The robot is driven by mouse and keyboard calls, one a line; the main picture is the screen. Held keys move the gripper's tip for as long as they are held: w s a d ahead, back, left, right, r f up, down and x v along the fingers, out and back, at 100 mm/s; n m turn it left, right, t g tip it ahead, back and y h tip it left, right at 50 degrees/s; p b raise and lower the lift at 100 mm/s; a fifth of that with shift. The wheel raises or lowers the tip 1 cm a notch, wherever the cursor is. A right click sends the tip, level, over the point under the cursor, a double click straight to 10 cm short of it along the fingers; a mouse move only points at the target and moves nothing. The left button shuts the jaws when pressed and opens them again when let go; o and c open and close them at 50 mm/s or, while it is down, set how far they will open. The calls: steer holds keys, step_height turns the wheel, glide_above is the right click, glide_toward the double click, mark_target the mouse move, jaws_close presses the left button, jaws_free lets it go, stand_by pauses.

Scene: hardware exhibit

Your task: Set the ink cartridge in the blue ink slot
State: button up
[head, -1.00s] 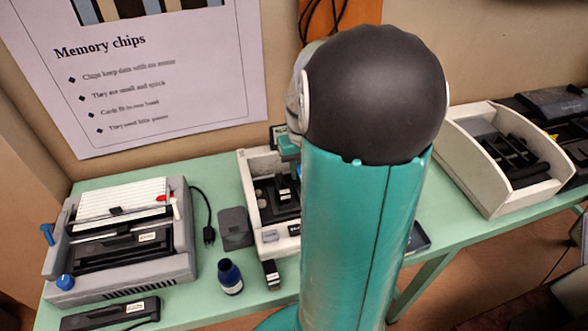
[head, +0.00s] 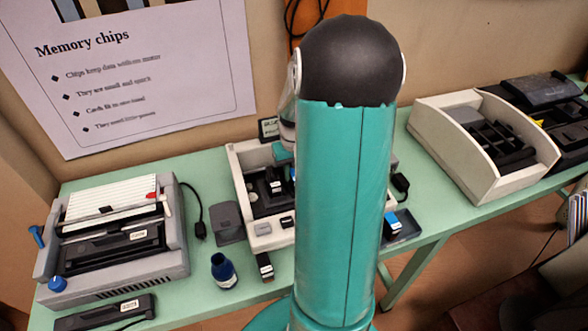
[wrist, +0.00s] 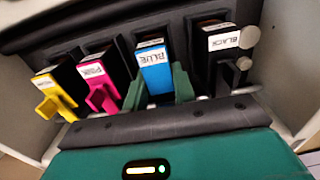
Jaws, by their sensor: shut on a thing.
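In the wrist view, my gripper (wrist: 158,80) is shut on the blue ink cartridge (wrist: 154,77), with a teal finger on each side. The cartridge has a white BLUE label and lines up between the pink cartridge (wrist: 101,91) and the black cartridge (wrist: 221,45) in the dark carriage (wrist: 185,22). Its lower part is hidden, so I cannot tell how deep it sits in the blue slot. A yellow cartridge (wrist: 52,93) stands at the far left. In the head view, the open white printer (head: 268,240) is partly covered by my arm, and my gripper is hidden.
A dark blue ink bottle (head: 223,270) and a small black cartridge (head: 264,265) stand before the printer. A grey machine (head: 115,283) is left. A blue-and-white item (head: 397,222) lies right of my arm in a dark tray (head: 409,235). A white open-topped unit (head: 478,180) is farther right.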

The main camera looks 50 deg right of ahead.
steer(key=shift+f, duration=0.15)
steer(key=o, duration=0.9)
steer(key=shift+o, duration=0.2)
step_height(320, 180, up, 13)
steer(key=a+r+n+t, duration=0.1)
steer(key=a+r, duration=0.1)
steer(key=a, duration=0.3)
steer(key=a+r+n+h, duration=0.1)
steer(key=a+r, duration=0.2)
steer(key=a, duration=0.3)
steer(key=a+r+n+t, duration=0.1)
steer(key=a+r, duration=0.1)
steer(key=a, duration=0.3)
steer(key=s+a+r+n+t, duration=0.1)
steer(key=s+a, duration=0.3)
steer(key=a, duration=0.3)
steer(key=s+a+n+t+y, duration=0.1)
steer(key=s+a, duration=0.3)
steer(key=a, duration=0.4)
steer(key=shift+r+n+t, duration=0.4)
steer(key=shift+t, duration=0.4)
